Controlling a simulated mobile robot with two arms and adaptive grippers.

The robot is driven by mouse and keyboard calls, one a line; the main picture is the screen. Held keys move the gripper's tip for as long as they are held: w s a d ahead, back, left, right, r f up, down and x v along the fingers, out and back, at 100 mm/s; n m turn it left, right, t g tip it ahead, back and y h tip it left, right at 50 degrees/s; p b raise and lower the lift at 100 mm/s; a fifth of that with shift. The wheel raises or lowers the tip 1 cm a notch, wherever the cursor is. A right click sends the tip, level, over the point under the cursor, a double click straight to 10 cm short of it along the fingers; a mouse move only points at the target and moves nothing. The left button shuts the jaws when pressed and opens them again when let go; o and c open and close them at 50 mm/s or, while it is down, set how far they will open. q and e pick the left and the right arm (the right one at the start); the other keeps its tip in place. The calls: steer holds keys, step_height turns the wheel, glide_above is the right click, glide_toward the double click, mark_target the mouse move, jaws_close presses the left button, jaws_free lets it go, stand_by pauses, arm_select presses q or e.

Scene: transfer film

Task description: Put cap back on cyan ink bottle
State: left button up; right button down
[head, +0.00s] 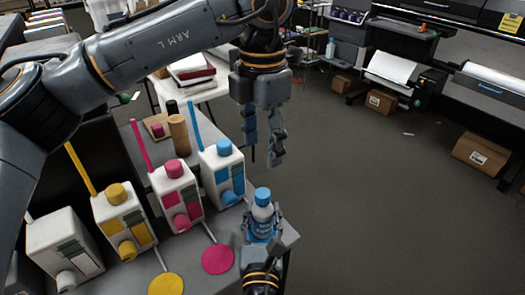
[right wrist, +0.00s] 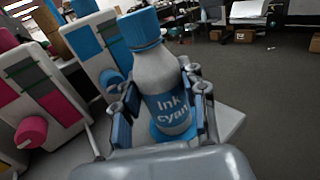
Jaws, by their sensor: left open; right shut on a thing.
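The cyan ink bottle (head: 263,214) is white with a blue label and stands upright near the front right corner of the grey table. Its label reads "Ink cyan" in the right wrist view (right wrist: 172,105). The blue cap (head: 262,195) is on the bottle's mouth, also seen in the right wrist view (right wrist: 138,28); whether it is fully seated I cannot tell. My right gripper (head: 262,234) is shut around the bottle's body. My left gripper (head: 263,158) is open and empty, pointing down above the bottle and apart from the cap.
Left of the bottle stand several ink tanks: cyan (head: 222,172), magenta (head: 178,195), yellow (head: 123,220) and one white-grey (head: 63,250). Magenta (head: 218,259) and yellow (head: 166,285) discs lie on the table (head: 205,276). Open floor (head: 370,200) is to the right.

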steer(key=c, duration=0.7)
jaws_free()
steer(key=s, duration=1.2)
steer(key=shift+a, duration=0.15)
steer(key=shift+r, duration=0.1)
